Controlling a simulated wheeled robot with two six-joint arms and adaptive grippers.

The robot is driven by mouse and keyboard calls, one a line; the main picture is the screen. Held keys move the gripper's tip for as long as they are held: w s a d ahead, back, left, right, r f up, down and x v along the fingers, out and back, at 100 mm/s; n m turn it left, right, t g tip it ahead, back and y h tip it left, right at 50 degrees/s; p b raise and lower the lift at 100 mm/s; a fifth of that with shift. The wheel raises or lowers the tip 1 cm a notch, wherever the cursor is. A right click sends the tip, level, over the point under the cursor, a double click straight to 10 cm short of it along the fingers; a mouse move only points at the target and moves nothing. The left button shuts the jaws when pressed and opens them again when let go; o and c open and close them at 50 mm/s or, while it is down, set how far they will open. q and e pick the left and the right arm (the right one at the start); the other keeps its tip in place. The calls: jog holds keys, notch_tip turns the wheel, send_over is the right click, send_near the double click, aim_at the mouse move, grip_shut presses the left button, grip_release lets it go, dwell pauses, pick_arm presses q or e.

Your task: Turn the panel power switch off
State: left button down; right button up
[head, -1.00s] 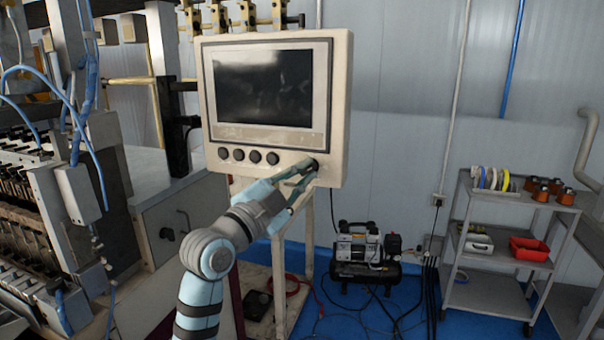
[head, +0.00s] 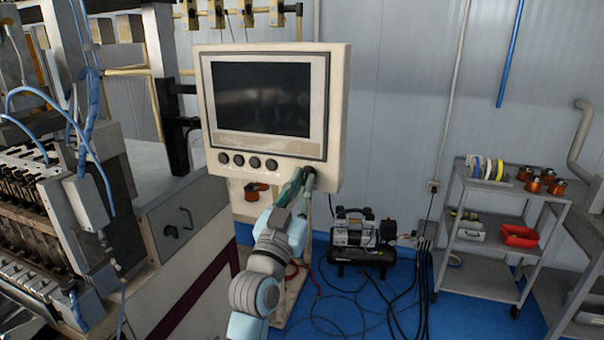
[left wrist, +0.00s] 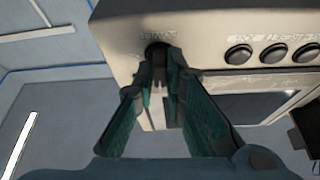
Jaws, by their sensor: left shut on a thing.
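The control panel (head: 336,120) is a cream box with a dark screen. Its power switch is a small black knob (head: 308,169) at the lower right of its face. In the left wrist view the knob (left wrist: 158,48) shows beside a faint "POWER" label. My left gripper (head: 304,181) comes up from below and is shut on the knob, its teal fingers (left wrist: 160,72) on either side of it. The fingers hide much of the knob, so I cannot read its pointer. My right gripper is not in view.
Several black buttons (head: 239,160) sit in a row left of the switch. A winding machine (head: 60,200) stands at the left. A compressor (head: 362,240) with loose cables is on the blue floor behind. A grey cart (head: 490,265) stands at the right.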

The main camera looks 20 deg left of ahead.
pick_arm(q)
jog(key=shift+f+n+y+p, duration=0.15)
jog(key=shift+n+y+p, duration=0.3)
jog(key=shift+n+y, duration=0.2)
jog(key=c, duration=1.7)
grip_release()
jog(key=shift+o, duration=0.2)
notch_tip(320, 180, up, 10)
jog(key=shift+r, duration=0.1)
jog(key=shift+d+h, duration=0.15)
jog(key=shift+h, duration=0.1)
